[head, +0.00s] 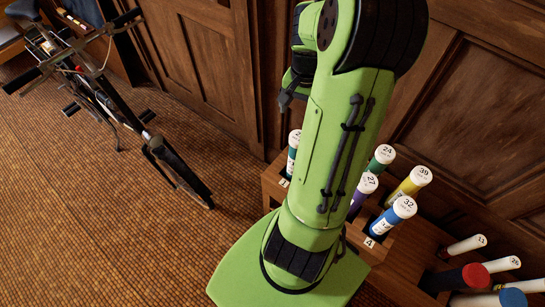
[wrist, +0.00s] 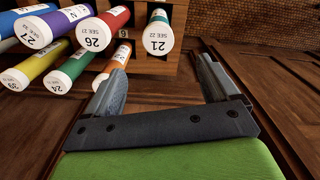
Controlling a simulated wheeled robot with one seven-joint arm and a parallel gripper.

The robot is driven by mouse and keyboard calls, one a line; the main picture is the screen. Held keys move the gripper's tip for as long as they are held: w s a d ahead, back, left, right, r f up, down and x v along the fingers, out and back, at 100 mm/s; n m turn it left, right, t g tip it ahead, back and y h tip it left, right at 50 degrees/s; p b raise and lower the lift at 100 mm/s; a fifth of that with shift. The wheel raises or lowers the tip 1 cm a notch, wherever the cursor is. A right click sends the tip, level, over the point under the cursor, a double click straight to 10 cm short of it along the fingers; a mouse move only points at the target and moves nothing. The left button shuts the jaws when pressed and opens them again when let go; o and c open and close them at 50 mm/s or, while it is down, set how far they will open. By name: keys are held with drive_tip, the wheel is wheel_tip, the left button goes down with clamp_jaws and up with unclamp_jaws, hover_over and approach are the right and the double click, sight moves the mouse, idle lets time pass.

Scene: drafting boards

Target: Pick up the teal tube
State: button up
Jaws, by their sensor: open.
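The teal tube (head: 292,156) stands in the wooden rack (head: 273,185), at its left end and just left of my arm in the head view. In the wrist view the teal tube (wrist: 160,17) shows its white cap marked 21 toward me at the top middle. My gripper (wrist: 160,86) is open and empty, its two fingers spread wide. The tube's cap lies beyond the fingertips, apart from them. My green arm hides part of the rack in the head view.
Near the teal tube are a red tube (wrist: 107,22), an orange tube (wrist: 118,60), a purple tube (wrist: 62,20), a green tube (wrist: 77,62) and a yellow tube (head: 404,187). A blue tube (head: 391,218) stands right of my arm. Wood panelling is behind; a bicycle (head: 120,105) stands left.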

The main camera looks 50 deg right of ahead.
drive_tip(key=f+b, duration=0.3)
drive_tip(key=f, duration=0.5)
drive_tip(key=f+b, duration=0.3)
drive_tip(key=f, duration=0.5)
drive_tip(key=shift+s+b, duration=0.2)
drive_tip(key=shift+b, duration=0.15)
drive_tip(key=shift+r, duration=0.2)
drive_tip(key=c, duration=1.6)
drive_tip(key=shift+c, duration=0.2)
drive_tip(key=shift+r, duration=0.15)
